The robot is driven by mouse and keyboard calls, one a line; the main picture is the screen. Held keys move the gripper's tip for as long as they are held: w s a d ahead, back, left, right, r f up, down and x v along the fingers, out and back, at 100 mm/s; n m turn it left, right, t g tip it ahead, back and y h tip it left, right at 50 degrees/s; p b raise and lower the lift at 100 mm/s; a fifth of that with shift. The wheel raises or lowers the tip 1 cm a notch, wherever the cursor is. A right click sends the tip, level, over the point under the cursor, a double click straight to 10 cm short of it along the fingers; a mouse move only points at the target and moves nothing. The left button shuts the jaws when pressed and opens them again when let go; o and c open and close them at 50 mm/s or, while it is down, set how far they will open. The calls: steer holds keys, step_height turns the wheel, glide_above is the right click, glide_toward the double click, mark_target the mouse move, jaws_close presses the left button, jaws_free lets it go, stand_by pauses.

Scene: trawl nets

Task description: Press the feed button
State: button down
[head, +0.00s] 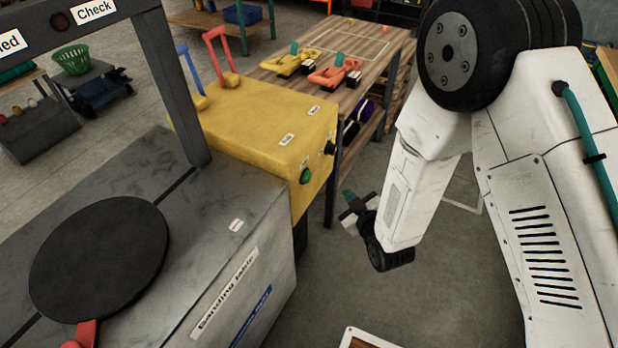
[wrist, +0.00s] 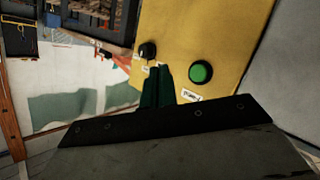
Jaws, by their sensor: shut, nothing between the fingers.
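A yellow machine box (head: 262,125) carries a round green button (head: 306,176) and a black knob (head: 329,148) on its front face. In the wrist view the green button (wrist: 200,72) is right of my fingers and the black knob (wrist: 148,50) is just beyond their tips. A small white label (wrist: 191,96) sits beside the button; its text is too small to read, so I cannot tell which control is named feed. My gripper (head: 348,195) is in front of the box, right of the button and apart from it. Its teal fingers (wrist: 158,72) are shut and empty.
The grey banding table (head: 235,285) with a black disc (head: 100,258) stands left of the yellow box. A wooden workbench (head: 365,50) with yellow and orange tools is behind. Red and blue levers (head: 222,58) rise from the box. Floor in front of the box is clear.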

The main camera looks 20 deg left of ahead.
stand_by(0.3)
steer(key=a, duration=0.8)
steer(key=shift+w+a, duration=0.35)
steer(key=shift+a, duration=0.05)
steer(key=shift+a, duration=0.1)
stand_by(1.7)
steer(key=shift+a, duration=0.3)
steer(key=shift+a, duration=0.5)
stand_by(0.9)
steer(key=shift+d, duration=0.95)
steer(key=shift+s+d, duration=0.2)
steer(key=shift+d, duration=2.3)
